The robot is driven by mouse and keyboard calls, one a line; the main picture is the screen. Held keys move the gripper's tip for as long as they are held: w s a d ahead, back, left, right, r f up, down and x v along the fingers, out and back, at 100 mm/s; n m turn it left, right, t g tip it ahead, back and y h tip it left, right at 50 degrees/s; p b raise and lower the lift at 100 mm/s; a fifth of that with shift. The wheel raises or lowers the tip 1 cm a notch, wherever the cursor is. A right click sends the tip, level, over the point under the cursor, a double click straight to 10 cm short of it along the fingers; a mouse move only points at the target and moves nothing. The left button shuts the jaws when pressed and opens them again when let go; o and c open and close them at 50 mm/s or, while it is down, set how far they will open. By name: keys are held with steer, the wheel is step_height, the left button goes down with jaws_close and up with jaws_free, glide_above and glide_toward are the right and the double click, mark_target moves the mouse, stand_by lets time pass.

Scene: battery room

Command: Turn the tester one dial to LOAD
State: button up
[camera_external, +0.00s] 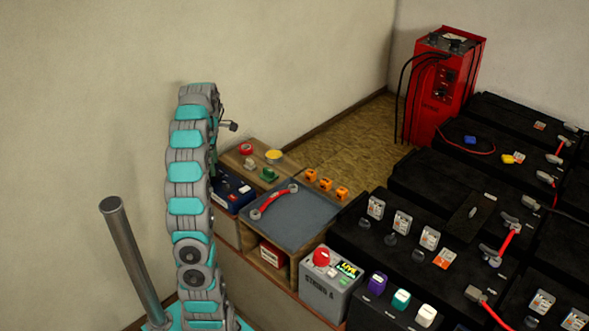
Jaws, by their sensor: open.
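My arm rises in front of the wall, and the small dark end of my gripper (229,126) shows to the right of its top. The gripper is open and looks empty, though most of it is hidden behind the arm. A dark blue box (232,192) with small white parts stands on the bench below it, partly covered by my arm. It may be tester one, but I cannot read a label on it. I cannot make out a dial, its setting or the word LOAD. My gripper is above the box and apart from it.
A grey tray (284,228) holds a red-handled strap (274,202). A grey box with a red button (322,257) stands at the front. Black batteries (432,187) fill the right side. A red cabinet (447,92) with cables stands at the back.

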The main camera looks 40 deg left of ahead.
steer(key=shift+f, duration=1.9)
steer(key=shift+c, duration=0.3)
jaws_close()
